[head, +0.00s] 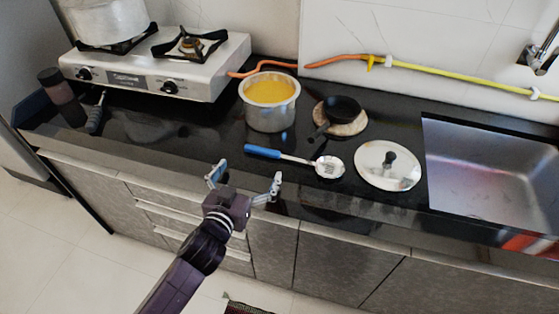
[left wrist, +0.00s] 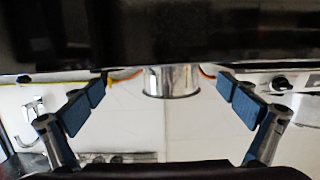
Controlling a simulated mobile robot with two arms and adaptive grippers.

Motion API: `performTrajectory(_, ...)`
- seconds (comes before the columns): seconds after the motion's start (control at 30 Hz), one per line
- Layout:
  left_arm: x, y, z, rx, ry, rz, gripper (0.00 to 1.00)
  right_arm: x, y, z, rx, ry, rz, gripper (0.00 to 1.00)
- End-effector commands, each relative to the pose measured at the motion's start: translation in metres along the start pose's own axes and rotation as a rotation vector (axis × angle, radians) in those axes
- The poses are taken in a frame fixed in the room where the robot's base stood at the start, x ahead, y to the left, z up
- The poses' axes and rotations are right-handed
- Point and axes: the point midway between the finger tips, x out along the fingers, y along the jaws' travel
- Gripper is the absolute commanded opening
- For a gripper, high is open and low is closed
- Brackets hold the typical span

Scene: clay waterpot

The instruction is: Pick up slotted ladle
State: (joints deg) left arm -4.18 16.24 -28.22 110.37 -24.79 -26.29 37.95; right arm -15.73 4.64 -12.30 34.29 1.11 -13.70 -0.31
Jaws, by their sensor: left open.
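The slotted ladle (head: 300,160) lies flat on the black counter. It has a blue handle (head: 263,152) at the left and a round slotted metal head (head: 329,167) at the right. My left gripper (head: 246,180) is open and empty at the counter's front edge, just on the near side of the blue handle, not touching it. In the left wrist view its two blue-padded fingers (left wrist: 161,88) are spread wide with nothing between them. I cannot make out the ladle in that view. My right gripper is not in view.
A metal pot of yellow liquid (head: 270,104) stands behind the ladle and shows in the left wrist view (left wrist: 172,82). A small black pan (head: 342,108) and a round lid (head: 388,170) are to the right, before the sink (head: 490,175). A gas stove (head: 160,65) is at the left.

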Motion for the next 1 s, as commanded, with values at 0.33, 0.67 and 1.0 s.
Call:
performTrajectory(0.33,0.035,0.001,-0.003,0.000,0.002,0.000,1.00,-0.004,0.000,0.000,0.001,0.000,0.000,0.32)
performTrajectory(0.67,0.073,0.001,-0.003,0.001,0.001,0.001,1.00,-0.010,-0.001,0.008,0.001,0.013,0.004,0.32)
performTrajectory(1.0,0.075,0.001,-0.002,0.000,0.001,0.001,0.91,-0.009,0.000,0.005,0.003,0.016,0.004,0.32)
